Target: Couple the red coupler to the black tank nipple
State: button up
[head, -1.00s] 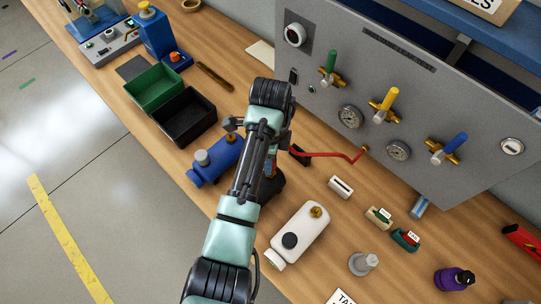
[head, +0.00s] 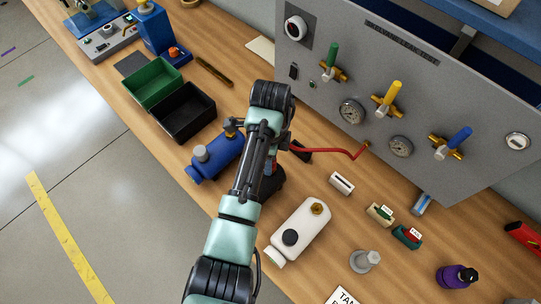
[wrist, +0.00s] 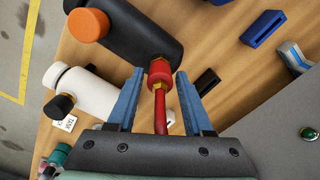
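The black tank (wrist: 130,35), with an orange cap (wrist: 88,25), lies at the top of the wrist view. In the head view the black tank (head: 272,186) is mostly hidden behind my arm. The red coupler (wrist: 159,72) is at the tank's brass nipple (wrist: 155,58), in line with it and seemingly touching; I cannot tell if it is locked. The red hose (wrist: 160,115) runs from the coupler back between my fingers. My gripper (wrist: 160,76) has its blue fingers apart, one on each side of the coupler, with narrow gaps visible.
A white tank (head: 302,228) and a blue tank (head: 215,160) lie on either side of the black tank. A small black block (wrist: 207,82) is close to my right finger. The grey panel (head: 420,110) with valves and gauges stands behind. Green (head: 152,68) and black bins (head: 212,102) are at left.

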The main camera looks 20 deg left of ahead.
jog(key=o, duration=0.3)
jog(key=shift+o, duration=0.2)
notch_tip(320, 180, up, 12)
jog(key=shift+f+p, duration=0.25)
jog(key=shift+p, duration=1)
jog(key=shift+r+p, duration=0.7)
jog(key=shift+r, duration=0.1)
